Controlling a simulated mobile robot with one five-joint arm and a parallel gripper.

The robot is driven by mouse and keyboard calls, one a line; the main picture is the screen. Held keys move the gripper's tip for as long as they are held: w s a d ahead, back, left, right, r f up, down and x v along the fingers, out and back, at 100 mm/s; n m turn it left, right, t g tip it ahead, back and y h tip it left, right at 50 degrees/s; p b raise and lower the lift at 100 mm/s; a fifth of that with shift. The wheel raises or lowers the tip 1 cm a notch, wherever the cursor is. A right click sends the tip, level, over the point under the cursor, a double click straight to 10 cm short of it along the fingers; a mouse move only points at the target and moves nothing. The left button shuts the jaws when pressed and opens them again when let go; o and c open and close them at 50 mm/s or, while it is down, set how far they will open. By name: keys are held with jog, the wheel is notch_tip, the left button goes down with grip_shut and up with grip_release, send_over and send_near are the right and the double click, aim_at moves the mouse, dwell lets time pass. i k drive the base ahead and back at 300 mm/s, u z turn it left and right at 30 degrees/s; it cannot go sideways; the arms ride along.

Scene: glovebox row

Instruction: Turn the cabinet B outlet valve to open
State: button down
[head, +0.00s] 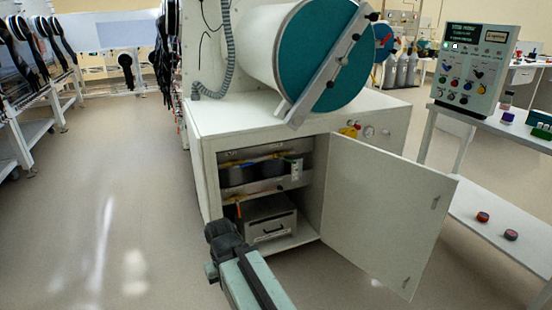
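A white cabinet (207,170) stands ahead with its door (385,215) swung open to the right. I cannot read a label naming it cabinet B. Inside, dark round parts (240,175) sit behind yellowish pipework on the upper level. A small orange piece (238,210), perhaps a valve handle, hangs at the left of the opening. I cannot tell for certain which part is the outlet valve or how it is set. My gripper (222,232) is low in front of the opening's left side, appearing just below the orange piece. Contact and its fingertips are unclear.
A large cylinder with a teal round door (325,55) lies on the cabinet. A control panel (472,70) stands on a table at right. The floor at left is clear.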

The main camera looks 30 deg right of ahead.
aim_at(281, 158)
jog(key=i, duration=1.1)
jog(key=z, duration=0.1)
